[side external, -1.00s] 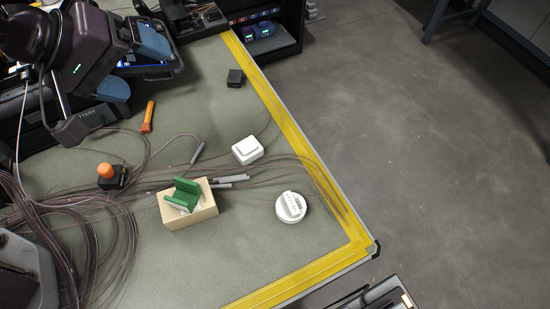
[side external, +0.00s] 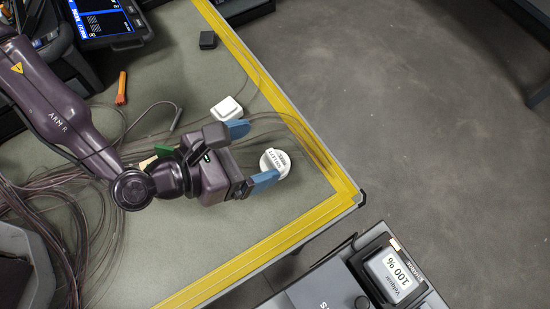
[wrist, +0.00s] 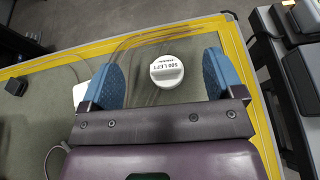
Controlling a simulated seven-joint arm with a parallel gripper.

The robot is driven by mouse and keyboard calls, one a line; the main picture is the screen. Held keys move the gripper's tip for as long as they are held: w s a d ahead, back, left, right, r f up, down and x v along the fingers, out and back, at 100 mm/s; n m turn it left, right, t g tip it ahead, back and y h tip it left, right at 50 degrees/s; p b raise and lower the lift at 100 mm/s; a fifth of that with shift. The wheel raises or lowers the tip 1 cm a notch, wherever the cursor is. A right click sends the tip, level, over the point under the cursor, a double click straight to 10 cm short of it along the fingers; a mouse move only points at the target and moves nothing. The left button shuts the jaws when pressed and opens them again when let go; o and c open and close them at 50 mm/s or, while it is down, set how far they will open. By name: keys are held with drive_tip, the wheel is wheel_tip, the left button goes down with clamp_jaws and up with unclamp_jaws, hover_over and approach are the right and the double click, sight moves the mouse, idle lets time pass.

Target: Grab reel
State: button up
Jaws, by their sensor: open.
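The reel (side external: 274,161) is a small round white piece with dark lettering on a raised label, lying on the green table mat near its right corner. It also shows in the wrist view (wrist: 167,71), between my two blue fingers and a little ahead of the palm. My gripper (side external: 252,155) is open and empty, with one blue finger on the far side of the reel and the other at its near edge. In the side view the near finger overlaps the reel's lower edge; I cannot tell whether it touches.
A white box (side external: 227,108) stands just behind my gripper. Thin fibre cables (side external: 292,123) run past the reel. A yellow-taped table edge (side external: 322,166) lies close to its right.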

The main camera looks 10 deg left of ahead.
sight(275, 160)
wheel_tip(275, 160, down, 5)
drive_tip(key=shift+r, duration=0.2)
drive_tip(key=shift+x, duration=2.5)
drive_tip(key=shift+f, duration=0.1)
drive_tip(key=shift+c, duration=0.5)
drive_tip(key=c, duration=0.9)
